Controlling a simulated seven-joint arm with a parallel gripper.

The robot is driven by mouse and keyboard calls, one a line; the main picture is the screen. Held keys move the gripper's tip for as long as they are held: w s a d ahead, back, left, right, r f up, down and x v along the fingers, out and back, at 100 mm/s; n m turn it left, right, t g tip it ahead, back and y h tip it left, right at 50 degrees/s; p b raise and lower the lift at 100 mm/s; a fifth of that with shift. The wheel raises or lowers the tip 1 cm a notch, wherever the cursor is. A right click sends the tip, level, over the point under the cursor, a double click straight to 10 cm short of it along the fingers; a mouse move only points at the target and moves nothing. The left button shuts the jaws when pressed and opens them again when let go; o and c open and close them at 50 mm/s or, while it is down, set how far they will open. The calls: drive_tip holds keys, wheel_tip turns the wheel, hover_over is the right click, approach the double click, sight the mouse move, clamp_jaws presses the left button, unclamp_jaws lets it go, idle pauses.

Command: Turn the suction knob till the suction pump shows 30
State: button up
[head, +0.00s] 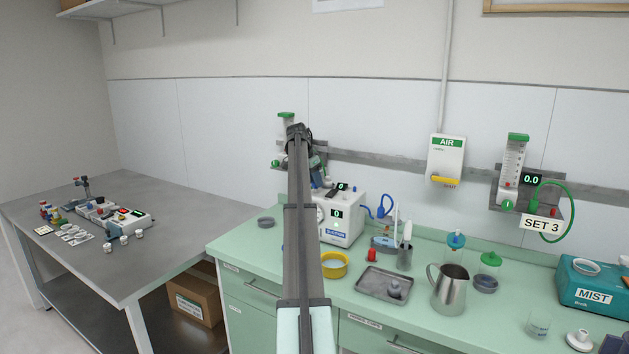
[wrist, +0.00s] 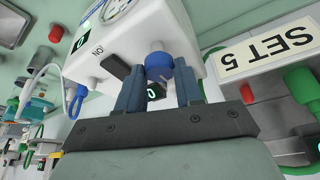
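The suction pump (head: 349,234) is a white box with a blue SUCTION label on the green counter. Its green display (head: 337,214) reads 0. In the wrist view the white pump body (wrist: 125,38) fills the top, with a round gauge at its upper edge. A blue knob (wrist: 159,66) on the pump lies between the tips of my gripper (wrist: 161,76). Its two fingers stand apart on either side of the knob; I cannot tell whether they touch it.
A yellow ring-shaped dish (head: 334,265), a metal tray (head: 382,285) and a steel jug (head: 450,289) stand on the counter before and right of the pump. A SET 5 sign (wrist: 265,48) and a red knob (wrist: 299,84) are close right of my gripper in the wrist view.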

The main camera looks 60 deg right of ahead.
drive_tip(key=c, duration=0.5)
drive_tip(key=shift+n, duration=0.3)
drive_tip(key=n, duration=0.2)
drive_tip(key=n+t, duration=0.1)
drive_tip(key=n, duration=0.1)
drive_tip(key=shift+s+t+h, duration=0.15)
drive_tip(key=shift+t+h, duration=0.15)
drive_tip(key=n+t, duration=0.1)
drive_tip(key=n, duration=0.3)
drive_tip(key=shift+s+t, duration=0.1)
drive_tip(key=shift+t, duration=0.3)
drive_tip(key=n+y, duration=0.1)
drive_tip(key=n, duration=0.2)
drive_tip(key=n+t, duration=0.1)
drive_tip(key=n, duration=0.2)
drive_tip(key=shift+s+d+t+y, duration=0.1)
drive_tip(key=shift+d+t+y, duration=0.05)
drive_tip(key=shift+t+y, duration=0.2)
drive_tip(key=n+y, duration=0.1)
drive_tip(key=n, duration=0.1)
drive_tip(key=n+t+y, duration=0.1)
drive_tip(key=n, duration=0.2)
drive_tip(key=shift+d, duration=0.1)
drive_tip(key=shift+n, duration=0.3)
